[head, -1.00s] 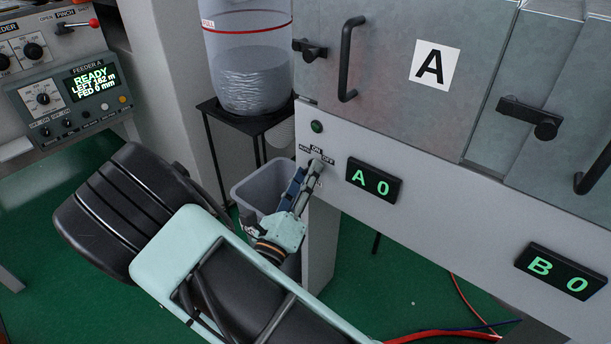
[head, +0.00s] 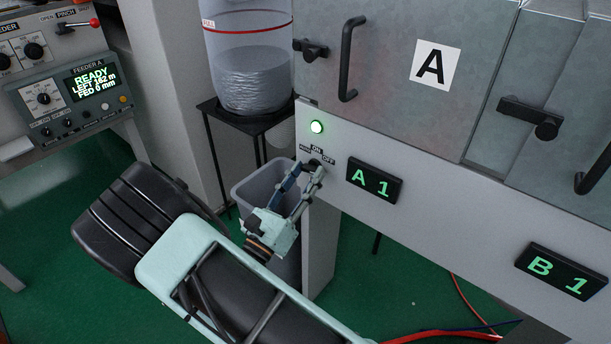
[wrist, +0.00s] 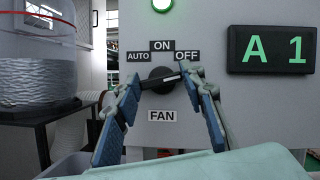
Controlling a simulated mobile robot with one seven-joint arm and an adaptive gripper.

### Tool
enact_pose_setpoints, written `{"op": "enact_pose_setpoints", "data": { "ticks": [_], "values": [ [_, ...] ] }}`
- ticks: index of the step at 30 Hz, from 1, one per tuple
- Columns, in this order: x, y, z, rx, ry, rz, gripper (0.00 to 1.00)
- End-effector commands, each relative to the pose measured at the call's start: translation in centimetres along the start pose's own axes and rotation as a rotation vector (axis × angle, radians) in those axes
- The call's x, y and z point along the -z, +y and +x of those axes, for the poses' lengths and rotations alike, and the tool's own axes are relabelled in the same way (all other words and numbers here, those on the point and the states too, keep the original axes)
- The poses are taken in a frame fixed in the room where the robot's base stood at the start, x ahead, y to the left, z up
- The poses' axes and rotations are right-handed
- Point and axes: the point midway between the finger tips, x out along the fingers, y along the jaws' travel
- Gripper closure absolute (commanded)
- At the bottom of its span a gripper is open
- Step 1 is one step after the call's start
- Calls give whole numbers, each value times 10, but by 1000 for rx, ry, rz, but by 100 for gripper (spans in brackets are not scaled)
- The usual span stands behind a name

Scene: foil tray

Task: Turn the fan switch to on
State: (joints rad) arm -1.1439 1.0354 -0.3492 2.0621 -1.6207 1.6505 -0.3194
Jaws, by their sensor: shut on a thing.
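The fan switch is a dark round knob (wrist: 160,80) on the white panel (wrist: 235,110), above a FAN label and below the AUTO, ON and OFF labels. A pale line on its bar lies nearly level, slightly higher at the right; I cannot tell which label it marks. My gripper (wrist: 160,76) has its two fingers on either side of the knob and is shut on it. In the head view my gripper (head: 305,165) reaches up to the panel and partly hides the knob. The green lamp (head: 317,127) above the switch is lit; it also shows in the wrist view (wrist: 162,5).
The displays read A 1 (head: 374,181) and B 1 (head: 561,271). A grey bin (head: 248,188) stands just behind my gripper. A clear drum (head: 250,70) on a black stand (head: 240,117) is left of the panel. Red hoses (head: 440,334) lie on the floor.

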Motion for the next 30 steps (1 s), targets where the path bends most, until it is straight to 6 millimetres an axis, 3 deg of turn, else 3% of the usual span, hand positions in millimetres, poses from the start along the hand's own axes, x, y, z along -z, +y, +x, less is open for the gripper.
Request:
{"op": "enact_pose_setpoints", "data": {
  "ticks": [12,29,30],
  "values": [
    [1,1,-1,80,3,194,87],
    [1,1,-1,93,3,224,87],
    [1,1,-1,93,3,223,60]
  ]
}}
